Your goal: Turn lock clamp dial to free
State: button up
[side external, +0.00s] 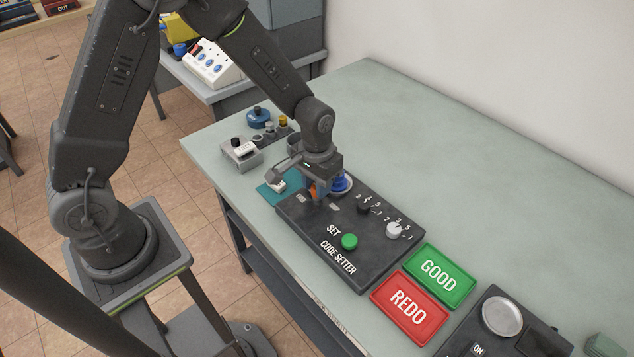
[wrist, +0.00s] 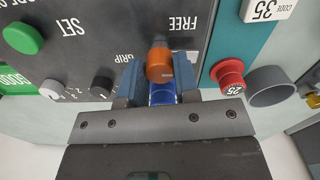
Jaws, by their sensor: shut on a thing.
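The lock clamp dial has an orange handle (wrist: 173,68), which sits between the fingers of my gripper (wrist: 160,82) in the wrist view. The jaws appear shut on this handle. The FREE label (wrist: 183,22) is beyond the handle, and the GRIP label (wrist: 125,57) is to its left. A blue round part (wrist: 162,94) shows close behind the handle, partly hidden by the jaws. In the side view my gripper (side external: 318,190) is low over the far left end of the dark code setter panel (side external: 318,236). The dial's exact pointing direction is unclear.
The panel also carries a green SET button (side external: 349,242), a grey knob (side external: 394,229) and a black knob (side external: 364,206). Green GOOD (side external: 440,276) and red REDO (side external: 409,306) trays lie to the right. A red button-like part (wrist: 228,75) is close right of the jaws.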

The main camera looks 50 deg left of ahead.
jog(key=shift+n, duration=0.3)
dwell(0.4)
jog(key=o, duration=0.9)
jog(key=shift+o, duration=0.2)
notch_tip(320, 180, up, 14)
jog(key=shift+a, duration=0.15)
